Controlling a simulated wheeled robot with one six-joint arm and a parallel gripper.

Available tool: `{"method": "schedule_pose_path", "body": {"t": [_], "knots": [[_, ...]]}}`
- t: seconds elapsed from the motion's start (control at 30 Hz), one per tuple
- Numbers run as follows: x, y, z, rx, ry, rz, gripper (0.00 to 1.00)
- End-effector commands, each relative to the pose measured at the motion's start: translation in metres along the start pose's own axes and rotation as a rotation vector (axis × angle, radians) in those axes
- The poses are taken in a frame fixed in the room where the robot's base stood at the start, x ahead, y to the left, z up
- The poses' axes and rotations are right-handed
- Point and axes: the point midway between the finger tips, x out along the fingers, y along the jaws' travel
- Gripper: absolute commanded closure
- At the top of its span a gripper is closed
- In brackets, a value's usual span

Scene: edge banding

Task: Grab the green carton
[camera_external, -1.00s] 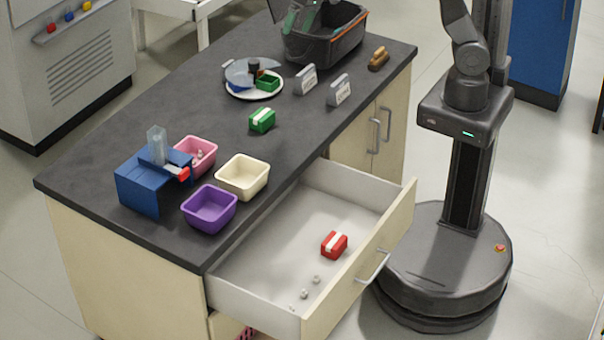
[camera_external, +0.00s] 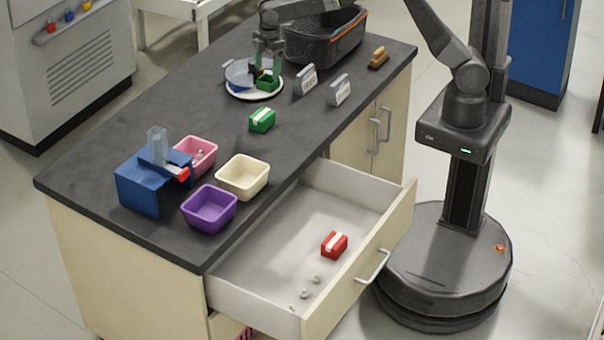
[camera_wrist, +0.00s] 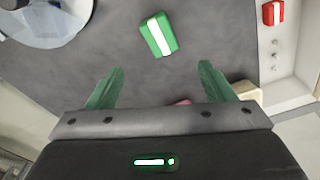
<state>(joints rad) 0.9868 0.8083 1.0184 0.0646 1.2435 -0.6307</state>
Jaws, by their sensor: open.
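The green carton (camera_external: 262,120) with a white stripe lies on the dark countertop, in front of the round tray. In the wrist view the green carton (camera_wrist: 158,36) is at the upper middle, beyond my fingertips and apart from them. My gripper (camera_external: 267,70) has green fingers and appears over or beside the round tray in the external view; its height is hard to tell. In the wrist view my gripper (camera_wrist: 161,72) is open, with nothing between its fingers.
A black tote (camera_external: 325,45) stands behind. Two label stands (camera_external: 306,80) are right of the tray. Cream (camera_external: 243,178), purple (camera_external: 209,210) and pink bins stand near a blue device (camera_external: 140,188). An open drawer (camera_external: 290,230) holds a red carton (camera_external: 334,245).

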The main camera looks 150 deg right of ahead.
Motion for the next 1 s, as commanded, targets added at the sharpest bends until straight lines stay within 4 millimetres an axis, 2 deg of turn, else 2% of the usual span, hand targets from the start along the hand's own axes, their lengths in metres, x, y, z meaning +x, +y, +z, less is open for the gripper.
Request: {"method": "schedule_pose_path", "body": {"t": [0.03, 0.1, 0.3, 0.43, 0.7, 1.0], "knots": [[0.018, 0.0, -0.008, -0.092, -0.025, -0.001, 0.25], [0.029, 0.0, -0.015, -0.202, -0.054, -0.002, 0.25], [0.044, 0.001, -0.023, -0.354, -0.096, -0.009, 0.25], [0.06, 0.001, -0.022, -0.363, -0.099, -0.011, 0.25], [0.111, 0.001, -0.017, -0.361, -0.098, -0.01, 0.25], [0.136, 0.001, -0.013, -0.359, -0.097, -0.01, 0.25]]}}
